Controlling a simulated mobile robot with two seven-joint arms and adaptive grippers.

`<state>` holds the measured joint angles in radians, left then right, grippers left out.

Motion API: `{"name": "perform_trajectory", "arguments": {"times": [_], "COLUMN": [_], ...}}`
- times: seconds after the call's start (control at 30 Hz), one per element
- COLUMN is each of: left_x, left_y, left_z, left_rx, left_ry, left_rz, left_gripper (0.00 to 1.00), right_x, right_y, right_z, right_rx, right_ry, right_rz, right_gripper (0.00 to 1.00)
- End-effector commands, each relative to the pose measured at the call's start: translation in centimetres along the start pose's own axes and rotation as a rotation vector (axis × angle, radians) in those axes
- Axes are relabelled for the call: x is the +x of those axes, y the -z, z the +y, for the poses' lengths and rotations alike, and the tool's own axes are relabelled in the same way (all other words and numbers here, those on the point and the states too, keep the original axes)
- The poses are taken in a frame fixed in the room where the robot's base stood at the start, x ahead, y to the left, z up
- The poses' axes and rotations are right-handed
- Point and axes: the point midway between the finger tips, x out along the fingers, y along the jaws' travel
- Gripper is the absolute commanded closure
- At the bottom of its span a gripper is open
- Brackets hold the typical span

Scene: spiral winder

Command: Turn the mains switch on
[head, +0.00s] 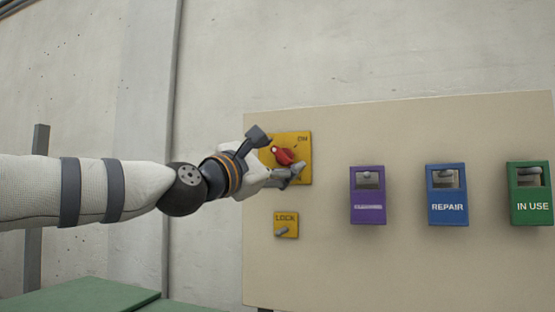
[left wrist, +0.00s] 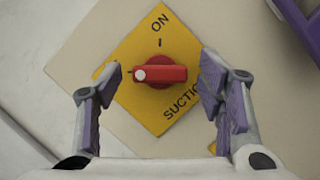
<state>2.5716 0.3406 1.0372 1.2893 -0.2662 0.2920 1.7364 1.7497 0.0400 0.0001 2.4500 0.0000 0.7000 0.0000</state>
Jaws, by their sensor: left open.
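The mains switch is a red rotary knob (head: 283,156) on a yellow plate (head: 304,146) on the beige panel. The plate has an ON mark at its upper right. In the left wrist view the knob (left wrist: 160,75) lies level, its white dot at the left end. The ON mark is above it, so the dot does not point at ON. Lettering at the lower right starts "SUCTIO", its end hidden by a finger. My left gripper (left wrist: 161,79) is open, one finger on each side of the knob, with gaps visible. My right gripper is not in view.
Below the yellow plate is a smaller yellow LOCK plate (head: 286,224) with a small grey lever. To the right hang a purple holder (head: 368,196), a blue REPAIR holder (head: 447,195) and a green IN USE holder (head: 529,194). A green surface (head: 80,296) is at lower left.

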Motion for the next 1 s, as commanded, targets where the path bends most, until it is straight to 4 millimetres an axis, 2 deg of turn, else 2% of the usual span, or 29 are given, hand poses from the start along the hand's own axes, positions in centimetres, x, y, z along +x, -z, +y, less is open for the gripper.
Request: {"name": "perform_trajectory", "arguments": {"times": [0.27,0.4,0.47,0.5,0.77,1.0], "left_x": [0.19,0.18,0.17,0.17,0.16,0.15], "left_y": [-0.08,-0.08,-0.07,-0.07,-0.05,-0.11], "left_z": [-0.01,0.0,0.0,0.01,0.06,0.23], "left_rx": [0.001,0.002,0.002,0.002,0.021,0.13], "left_ry": [0.001,0.001,0.0,0.0,0.007,0.051], "left_rz": [-0.001,-0.001,-0.001,-0.001,0.0,-0.001], "left_gripper": [0.38,0.7,0.84,0.86,0.86,0.86], "right_x": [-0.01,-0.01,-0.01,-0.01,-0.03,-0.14], "right_y": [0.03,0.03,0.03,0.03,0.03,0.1], "right_z": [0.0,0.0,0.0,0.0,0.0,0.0], "right_rx": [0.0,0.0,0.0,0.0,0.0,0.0], "right_ry": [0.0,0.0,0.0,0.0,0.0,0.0], "right_rz": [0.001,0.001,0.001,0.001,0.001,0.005], "right_gripper": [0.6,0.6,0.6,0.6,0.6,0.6]}}
